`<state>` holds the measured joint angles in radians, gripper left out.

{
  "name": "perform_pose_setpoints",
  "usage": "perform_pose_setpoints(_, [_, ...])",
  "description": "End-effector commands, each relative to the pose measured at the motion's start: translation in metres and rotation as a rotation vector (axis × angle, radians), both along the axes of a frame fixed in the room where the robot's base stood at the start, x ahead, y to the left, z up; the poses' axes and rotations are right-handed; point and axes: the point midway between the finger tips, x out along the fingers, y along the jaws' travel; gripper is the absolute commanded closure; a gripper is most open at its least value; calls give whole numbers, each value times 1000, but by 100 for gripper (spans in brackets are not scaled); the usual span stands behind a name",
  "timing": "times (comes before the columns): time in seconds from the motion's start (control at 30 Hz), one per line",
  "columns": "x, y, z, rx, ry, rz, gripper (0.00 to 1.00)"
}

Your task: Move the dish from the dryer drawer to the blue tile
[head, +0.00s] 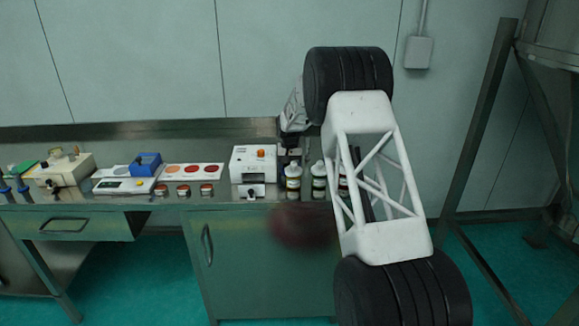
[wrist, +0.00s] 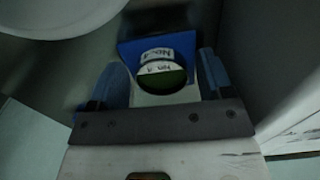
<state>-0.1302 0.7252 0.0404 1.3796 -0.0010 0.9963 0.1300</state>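In the wrist view, a small round dish (wrist: 163,82) with dark green contents lies between my fingertips. White labels with dark lettering show at its far side, too small to read surely. A blue square-edged surface (wrist: 186,43), apparently the blue tile, shows behind and around it. My gripper (wrist: 162,85) has its fingers apart, one on each side of the dish, with narrow gaps visible. In the head view, my gripper (head: 290,150) is low over the bench, mostly hidden beside the bottles. The white dryer (head: 252,165) with an orange knob stands just left of it.
White-capped bottles (head: 293,178) stand close right of the dryer. Left of it are small red-filled dishes (head: 183,190), a white panel with coloured discs (head: 190,171), a scale (head: 125,185) and a blue box (head: 147,163). A metal frame (head: 480,120) stands right. A blurred dark-red patch hangs before the cabinet.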

Motion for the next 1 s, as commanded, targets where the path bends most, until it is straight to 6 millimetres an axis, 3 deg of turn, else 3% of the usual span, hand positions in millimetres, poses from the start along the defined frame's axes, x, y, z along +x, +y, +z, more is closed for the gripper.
perform_pose_setpoints(0.57, [0,0,10,0,0,0,18])
perform_pose_setpoints(1.0, [0,0,70,0,-1,0,18])
